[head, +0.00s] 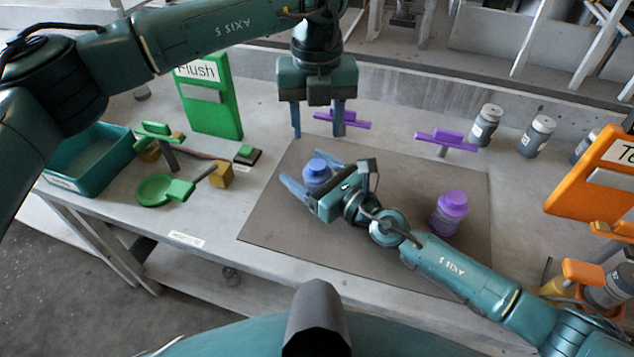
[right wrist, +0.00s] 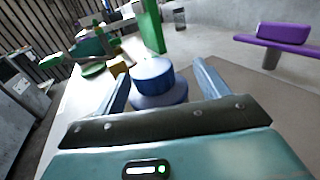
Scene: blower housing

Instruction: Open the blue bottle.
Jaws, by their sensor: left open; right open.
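The blue bottle (head: 317,170) stands upright on the grey-brown mat (head: 410,175), its cap on top. My right gripper (head: 297,184) is open at the bottle, with one finger on each side of it. In the right wrist view the bottle (right wrist: 153,82) shows between the two spread fingers (right wrist: 160,88); whether they touch it I cannot tell. The bottle's lower part is hidden by the gripper. My left gripper (head: 318,120) is open and empty, pointing down above the back of the mat, behind the bottle.
A purple bottle (head: 449,212) stands on the mat beside my right arm. Purple T-shaped handles (head: 446,139) stand at the back. A green panel (head: 211,108), teal bin (head: 88,160) and green valve parts (head: 163,188) are left. An orange panel (head: 590,180) is right. The mat's front is clear.

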